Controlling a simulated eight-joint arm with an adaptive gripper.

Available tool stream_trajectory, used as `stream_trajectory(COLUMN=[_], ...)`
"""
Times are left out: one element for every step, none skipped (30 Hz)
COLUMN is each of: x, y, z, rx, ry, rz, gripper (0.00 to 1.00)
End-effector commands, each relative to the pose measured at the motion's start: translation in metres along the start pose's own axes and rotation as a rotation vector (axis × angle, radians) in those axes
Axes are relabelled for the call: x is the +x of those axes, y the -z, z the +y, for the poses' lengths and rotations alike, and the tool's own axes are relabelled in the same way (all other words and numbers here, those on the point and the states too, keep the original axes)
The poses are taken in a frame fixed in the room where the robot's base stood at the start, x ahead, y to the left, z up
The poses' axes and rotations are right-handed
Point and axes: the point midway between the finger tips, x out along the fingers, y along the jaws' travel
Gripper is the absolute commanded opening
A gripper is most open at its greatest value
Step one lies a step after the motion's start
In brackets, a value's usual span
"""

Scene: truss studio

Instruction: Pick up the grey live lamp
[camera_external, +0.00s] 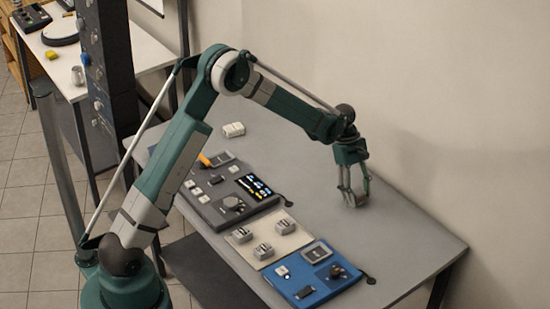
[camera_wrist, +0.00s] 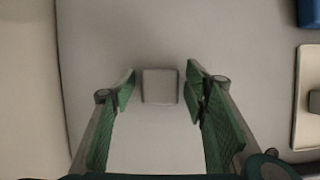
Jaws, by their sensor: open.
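A small pale grey block (camera_wrist: 160,86), which looks like the grey live lamp, lies between the fingertips in the wrist view. A larger pale surface spreads below it between the fingers, and I cannot tell if it is part of the same thing. My gripper (camera_external: 353,197) is open and low over the right part of the grey table in the external view. Its two green-padded fingers (camera_wrist: 160,92) stand on either side of the block, with small gaps showing. In the external view the fingers largely hide whatever is between them.
On the grey table (camera_external: 400,235) stand a dark console (camera_external: 215,185), a cream panel (camera_external: 290,243) with several grey blocks, and a blue panel (camera_external: 325,290). A white block (camera_external: 233,130) sits at the back. A wall runs along the right. Bare table surrounds my gripper.

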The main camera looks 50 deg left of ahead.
Motion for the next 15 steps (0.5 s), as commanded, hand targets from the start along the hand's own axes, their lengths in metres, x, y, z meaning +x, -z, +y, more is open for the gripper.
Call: stream_trajectory(x=[0.0000, 0.0000, -0.0001, -0.0001, -0.0001, -0.0001, -0.0001, -0.0001, -0.0001, -0.0001, -0.0001, -0.0001, -0.0001, -0.0001, -0.0001], y=[0.0000, 0.0000, 0.0000, 0.0000, 0.0000, 0.0000, 0.0000, 0.0000, 0.0000, 0.0000, 0.0000, 0.0000, 0.0000, 0.0000, 0.0000], z=[0.0000, 0.0000, 0.0000, 0.0000, 0.0000, 0.0000, 0.0000, 0.0000, 0.0000, 0.0000, 0.0000, 0.0000, 0.0000, 0.0000, 0.0000], rx=[0.000, 0.000, 0.000, 0.000, 0.000, 0.000, 0.000, 0.000, 0.000, 0.000, 0.000, 0.000, 0.000, 0.000, 0.000], ry=[0.000, 0.000, 0.000, 0.000, 0.000, 0.000, 0.000, 0.000, 0.000, 0.000, 0.000, 0.000, 0.000, 0.000, 0.000], rz=[0.000, 0.000, 0.000, 0.000, 0.000, 0.000, 0.000, 0.000, 0.000, 0.000, 0.000, 0.000, 0.000, 0.000, 0.000], gripper=[0.45, 0.45, 0.45, 0.45, 0.45, 0.45, 0.45, 0.45, 0.40, 0.36, 0.32, 0.27, 0.23, 0.19, 0.15])
